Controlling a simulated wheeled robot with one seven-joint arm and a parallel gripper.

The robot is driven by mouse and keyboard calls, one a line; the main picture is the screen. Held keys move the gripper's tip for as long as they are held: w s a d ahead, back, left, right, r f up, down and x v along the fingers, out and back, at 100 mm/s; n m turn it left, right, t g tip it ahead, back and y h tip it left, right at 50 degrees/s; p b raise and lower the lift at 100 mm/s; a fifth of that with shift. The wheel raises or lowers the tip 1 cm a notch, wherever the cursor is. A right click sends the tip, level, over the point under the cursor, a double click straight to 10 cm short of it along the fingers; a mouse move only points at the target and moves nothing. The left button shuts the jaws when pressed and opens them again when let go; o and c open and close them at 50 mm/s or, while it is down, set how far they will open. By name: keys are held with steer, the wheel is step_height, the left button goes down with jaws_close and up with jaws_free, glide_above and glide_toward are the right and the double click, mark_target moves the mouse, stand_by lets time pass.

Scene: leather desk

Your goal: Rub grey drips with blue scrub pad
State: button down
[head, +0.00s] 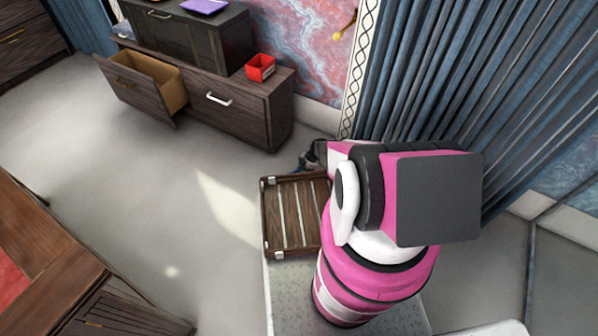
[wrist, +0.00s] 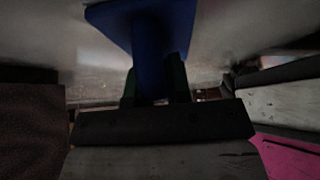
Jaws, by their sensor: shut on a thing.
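The blue scrub pad (wrist: 112,14) fills the top of the wrist view, with its blue handle (wrist: 149,60) coming down toward the camera. My gripper (wrist: 156,88) is shut on this handle, with a dark finger on each side. In the head view my gripper (head: 311,156) is mostly hidden behind my pink arm, and the pad cannot be made out clearly there. A wooden desk (head: 35,225) with a red top panel stands at the lower left, well apart from my gripper. I cannot make out any grey drips in either view.
A slatted wooden tray (head: 267,225) sits in front of my arm. A dark cabinet (head: 255,108) with an open drawer (head: 135,88) stands at the back, carrying a red container (head: 260,68). Blue curtains (head: 440,75) hang behind my arm. Grey floor (head: 150,180) between desk and cabinet is clear.

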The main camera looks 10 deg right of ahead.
steer(key=s, duration=0.1)
steer(key=s+d+f, duration=0.1)
steer(key=s+f, duration=0.1)
steer(key=shift+s+d+f, duration=0.2)
steer(key=shift+s+f, duration=0.05)
steer(key=shift+s, duration=0.05)
steer(key=shift+a+r, duration=0.1)
steer(key=shift+r, duration=3.2)
steer(key=shift+w+a+r, duration=0.1)
steer(key=shift+r, duration=1.55)
